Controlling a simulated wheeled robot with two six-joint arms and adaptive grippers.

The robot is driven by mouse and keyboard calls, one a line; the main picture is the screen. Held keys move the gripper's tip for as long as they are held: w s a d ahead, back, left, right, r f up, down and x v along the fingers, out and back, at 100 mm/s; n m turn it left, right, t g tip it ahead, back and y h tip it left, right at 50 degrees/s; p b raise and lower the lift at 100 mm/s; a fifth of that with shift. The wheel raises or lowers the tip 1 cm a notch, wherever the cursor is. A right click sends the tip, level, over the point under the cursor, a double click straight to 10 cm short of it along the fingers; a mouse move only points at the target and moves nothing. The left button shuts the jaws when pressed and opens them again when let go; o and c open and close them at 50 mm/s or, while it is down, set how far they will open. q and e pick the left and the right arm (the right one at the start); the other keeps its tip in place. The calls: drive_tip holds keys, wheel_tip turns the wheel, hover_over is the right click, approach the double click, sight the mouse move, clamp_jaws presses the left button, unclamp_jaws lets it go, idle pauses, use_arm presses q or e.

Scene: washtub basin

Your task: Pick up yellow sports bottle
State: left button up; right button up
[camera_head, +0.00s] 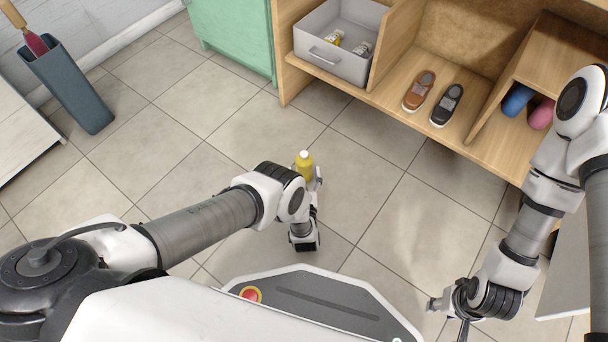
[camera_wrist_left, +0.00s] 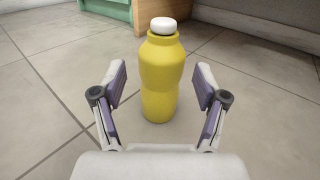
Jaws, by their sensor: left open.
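The yellow sports bottle (camera_head: 304,164) with a white cap stands upright on the tiled floor, just beyond my left gripper (camera_head: 317,184). In the left wrist view the bottle (camera_wrist_left: 161,78) is upright in the middle, between and slightly beyond the open fingers of the left gripper (camera_wrist_left: 160,88). There is a gap on each side of the bottle, and neither finger touches it. In the head view my left wrist hides the bottle's lower part. My right gripper (camera_head: 450,315) hangs at the lower right, far from the bottle; its fingers are too unclear to tell their state.
A wooden shelf unit (camera_head: 388,92) at the back holds a grey bin (camera_head: 330,62), a brown shoe (camera_head: 419,92), a dark shoe (camera_head: 447,105) and rolled items. A green cabinet (camera_head: 232,35) and a dark umbrella stand (camera_head: 70,88) are further left. The floor around the bottle is clear.

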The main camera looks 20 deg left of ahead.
use_arm(q)
drive_tip(key=b+x, duration=0.1)
drive_tip(key=x, duration=0.1)
drive_tip(key=b+x, duration=0.2)
drive_tip(key=f+b+x, duration=0.1)
drive_tip(key=x, duration=0.1)
drive_tip(key=shift+w, duration=0.35)
drive_tip(key=shift+w+a+r, duration=0.1)
drive_tip(key=shift+w+r, duration=0.05)
drive_tip(key=shift+w, duration=0.05)
drive_tip(key=shift+r, duration=0.1)
clamp_jaws()
